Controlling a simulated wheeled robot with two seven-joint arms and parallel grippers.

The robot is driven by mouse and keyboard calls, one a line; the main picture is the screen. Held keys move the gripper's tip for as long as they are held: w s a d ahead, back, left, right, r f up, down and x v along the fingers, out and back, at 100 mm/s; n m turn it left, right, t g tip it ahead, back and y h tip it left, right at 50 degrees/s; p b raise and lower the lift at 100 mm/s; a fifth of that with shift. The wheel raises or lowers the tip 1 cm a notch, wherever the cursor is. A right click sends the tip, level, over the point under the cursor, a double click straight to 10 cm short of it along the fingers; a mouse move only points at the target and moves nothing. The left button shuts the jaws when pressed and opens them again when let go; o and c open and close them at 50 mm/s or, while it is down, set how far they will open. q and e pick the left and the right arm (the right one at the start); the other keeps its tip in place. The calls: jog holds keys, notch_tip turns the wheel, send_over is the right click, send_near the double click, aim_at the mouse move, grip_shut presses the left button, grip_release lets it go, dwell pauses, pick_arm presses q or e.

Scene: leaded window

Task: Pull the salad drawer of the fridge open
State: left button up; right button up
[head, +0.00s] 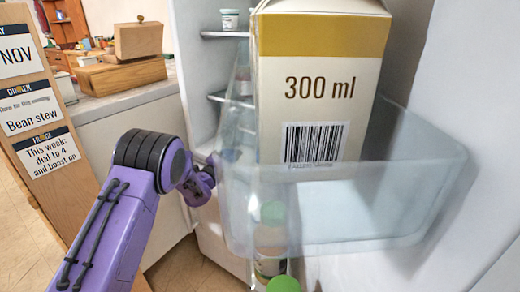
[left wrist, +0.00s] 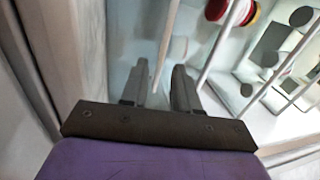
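The fridge stands open, with its white inner side wall (head: 196,70) in the head view. I cannot make out the salad drawer for certain in either view; the door bin and carton cover much of the fridge interior. My left arm reaches in from the left, and its wrist ends at the fridge opening behind the clear bin's left edge. In the left wrist view my left gripper (left wrist: 160,85) has its two dark fingers apart, with nothing clearly held between them. The fingers point into the fridge, near pale rods. My right gripper is in neither view.
A clear door bin (head: 400,200) holds a large 300 ml carton (head: 320,70) close in front. A wooden notice board (head: 40,110) and counter with wooden blocks (head: 120,75) are at left. Pale rods and several jars (left wrist: 242,12) fill the wrist view's right.

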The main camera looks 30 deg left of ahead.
pick_arm(q)
jog(key=shift+m, duration=0.3)
jog(key=x, duration=0.9)
jog(key=shift+w+d+r, duration=0.15)
jog(key=shift+d+r, duration=0.15)
jog(key=shift+d, duration=0.05)
jog(key=shift+x, duration=0.75)
jog(key=shift+r, duration=0.15)
grip_shut()
